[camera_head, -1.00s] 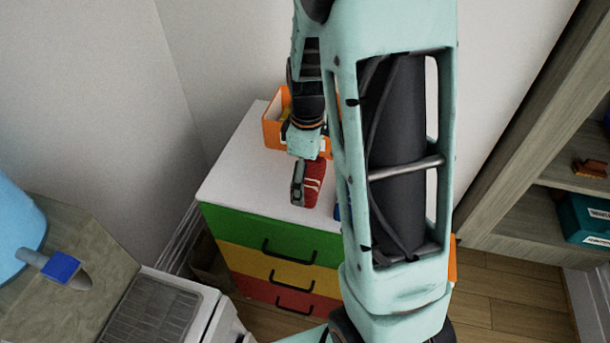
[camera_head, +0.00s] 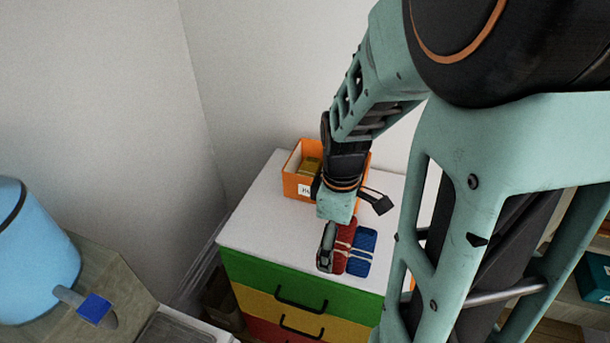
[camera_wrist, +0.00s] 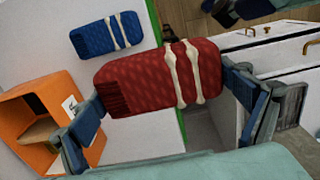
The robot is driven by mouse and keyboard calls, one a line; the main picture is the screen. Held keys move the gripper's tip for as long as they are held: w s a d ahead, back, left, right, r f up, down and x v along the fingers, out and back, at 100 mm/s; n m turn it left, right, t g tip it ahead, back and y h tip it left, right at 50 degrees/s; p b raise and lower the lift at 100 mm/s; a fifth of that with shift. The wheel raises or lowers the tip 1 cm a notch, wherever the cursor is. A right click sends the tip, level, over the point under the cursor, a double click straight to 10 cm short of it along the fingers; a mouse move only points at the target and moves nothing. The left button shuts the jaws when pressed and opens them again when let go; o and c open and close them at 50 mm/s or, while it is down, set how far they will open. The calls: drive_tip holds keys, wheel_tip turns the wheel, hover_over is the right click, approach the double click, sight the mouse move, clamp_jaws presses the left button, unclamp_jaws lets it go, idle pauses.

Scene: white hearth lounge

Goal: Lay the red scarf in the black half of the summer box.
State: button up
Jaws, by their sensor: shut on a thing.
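The red scarf (camera_wrist: 160,75), rolled with two cream bands, lies between the fingers of my gripper (camera_wrist: 165,98) in the wrist view. The gripper is shut on it. The scarf also shows in the head view (camera_head: 341,248), beside a blue scarf (camera_head: 362,252) at the front of the white chest top. An orange box (camera_head: 296,184) with a white label stands behind and left of my gripper; something yellowish is inside. Its label is not readable, so I cannot tell whether it is the summer box. No black half is identifiable.
The chest (camera_head: 262,272) has green, yellow and red drawers. Its white top is clear at the left (camera_head: 252,225). The blue scarf lies close to the held one in the wrist view (camera_wrist: 106,35). A light-blue container (camera_head: 35,240) stands at the far left.

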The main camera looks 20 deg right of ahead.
drive_tip(key=w+d+r+p, duration=0.1)
drive_tip(key=w+d, duration=0.4)
drive_tip(key=w, duration=0.5)
drive_tip(key=w+d, duration=0.4)
drive_tip(key=w, duration=0.5)
drive_tip(key=w+d+r+p, duration=0.1)
drive_tip(key=w+d, duration=0.4)
drive_tip(key=w, duration=0.5)
wheel_tip(320, 180, down, 7)
drive_tip(key=b, duration=0.4)
drive_tip(key=shift+s+f, duration=0.2)
drive_tip(key=shift+s, duration=0.1)
drive_tip(key=o, duration=0.9)
drive_tip(key=shift+r, duration=0.1)
